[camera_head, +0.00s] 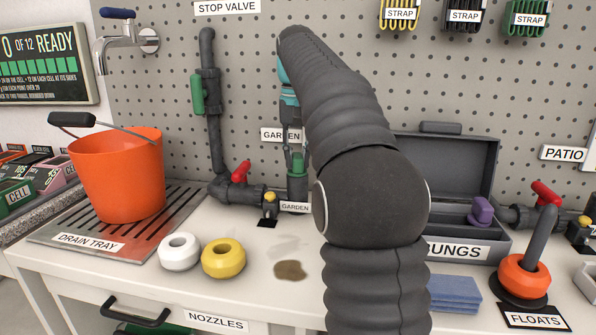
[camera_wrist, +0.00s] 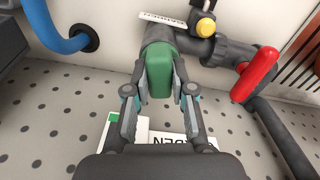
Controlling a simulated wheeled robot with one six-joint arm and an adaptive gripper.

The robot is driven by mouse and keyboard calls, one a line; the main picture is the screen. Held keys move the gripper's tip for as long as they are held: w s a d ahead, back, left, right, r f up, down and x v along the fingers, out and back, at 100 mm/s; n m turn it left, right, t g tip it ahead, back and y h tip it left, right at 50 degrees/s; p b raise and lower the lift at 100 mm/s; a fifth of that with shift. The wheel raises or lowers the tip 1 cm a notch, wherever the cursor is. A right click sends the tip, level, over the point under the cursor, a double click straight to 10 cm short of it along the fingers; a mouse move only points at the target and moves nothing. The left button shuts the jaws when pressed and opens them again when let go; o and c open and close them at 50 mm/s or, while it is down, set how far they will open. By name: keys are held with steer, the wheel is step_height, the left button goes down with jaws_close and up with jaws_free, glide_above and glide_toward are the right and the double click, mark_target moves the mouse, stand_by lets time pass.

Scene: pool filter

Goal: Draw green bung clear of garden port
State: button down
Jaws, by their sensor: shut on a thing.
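The green bung (camera_wrist: 160,76) is between the two fingertips of my gripper (camera_wrist: 160,90) in the wrist view, and the gripper is shut on it. Its far end meets the mouth of the dark grey garden port (camera_wrist: 158,36); I cannot tell how deep it sits. In the head view the bung (camera_head: 297,162) shows above the upright garden pipe (camera_head: 297,188), in line with it. My gripper (camera_head: 295,148) comes down on it from above, partly hidden behind my arm. A "GARDEN" label (camera_head: 295,207) is in front of the port.
A red-handled valve (camera_head: 241,172) and a yellow-knobbed fitting (camera_head: 269,198) are close left of the port. A grey bungs case (camera_head: 465,150) stands open to the right, with a purple bung (camera_head: 481,210). An orange bucket (camera_head: 117,175) stands on the drain tray.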

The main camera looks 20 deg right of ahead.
steer(key=shift+r+p, duration=0.65)
steer(key=shift+p, duration=0.15)
steer(key=shift+r+p, duration=1.05)
steer(key=shift+r, duration=1.95)
